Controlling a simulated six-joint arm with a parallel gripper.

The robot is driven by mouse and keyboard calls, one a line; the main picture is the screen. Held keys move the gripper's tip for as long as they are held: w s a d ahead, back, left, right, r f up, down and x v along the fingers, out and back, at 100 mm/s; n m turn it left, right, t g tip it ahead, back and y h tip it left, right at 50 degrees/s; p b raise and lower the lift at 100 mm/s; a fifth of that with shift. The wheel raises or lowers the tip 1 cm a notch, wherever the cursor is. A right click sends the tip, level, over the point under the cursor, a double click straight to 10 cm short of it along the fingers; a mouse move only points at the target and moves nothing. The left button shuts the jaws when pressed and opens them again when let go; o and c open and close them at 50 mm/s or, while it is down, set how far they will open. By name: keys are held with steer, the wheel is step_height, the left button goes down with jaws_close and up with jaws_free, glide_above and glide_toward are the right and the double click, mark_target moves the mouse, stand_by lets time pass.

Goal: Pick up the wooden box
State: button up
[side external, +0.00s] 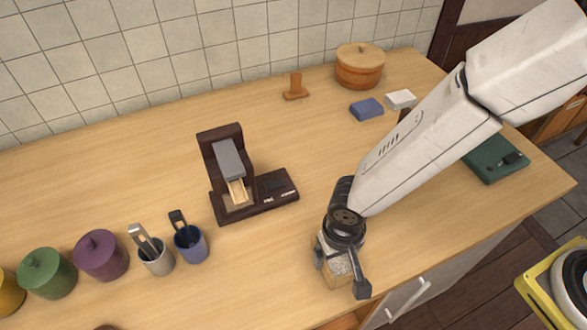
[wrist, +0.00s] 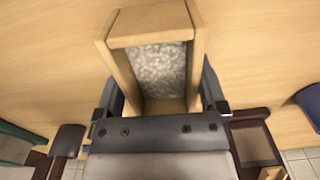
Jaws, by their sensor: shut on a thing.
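The wooden box (side external: 336,281) is a small pale wood box with a speckled grey inside, near the counter's front edge in the side view. In the wrist view the box (wrist: 155,40) fills the upper middle, its grey inside facing the camera. My gripper (side external: 340,272) points down over the box, one jaw on each side of it. In the wrist view my gripper (wrist: 160,97) is shut on the box's two side walls. The gripper hides part of the box in the side view. I cannot tell whether its base touches the counter.
A dark wooden stand (side external: 216,170) with a grey block is left of the gripper. Blue (side external: 190,245) and grey (side external: 155,258) cups with utensils and several lidded pots stand further left. A lidded wooden tub (side external: 360,68) is at the back.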

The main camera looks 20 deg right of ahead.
steer(key=s+d+r, duration=0.8)
steer(key=s+r, duration=0.3)
steer(key=shift+s+d, duration=0.15)
steer(key=shift+d, duration=0.05)
stand_by(0.4)
steer(key=shift+r, duration=0.1)
steer(key=shift+a, duration=0.1)
stand_by(0.3)
steer(key=w+a, duration=0.8)
steer(key=a, duration=0.4)
steer(key=shift+w+n, duration=0.3)
steer(key=shift+r, duration=0.1)
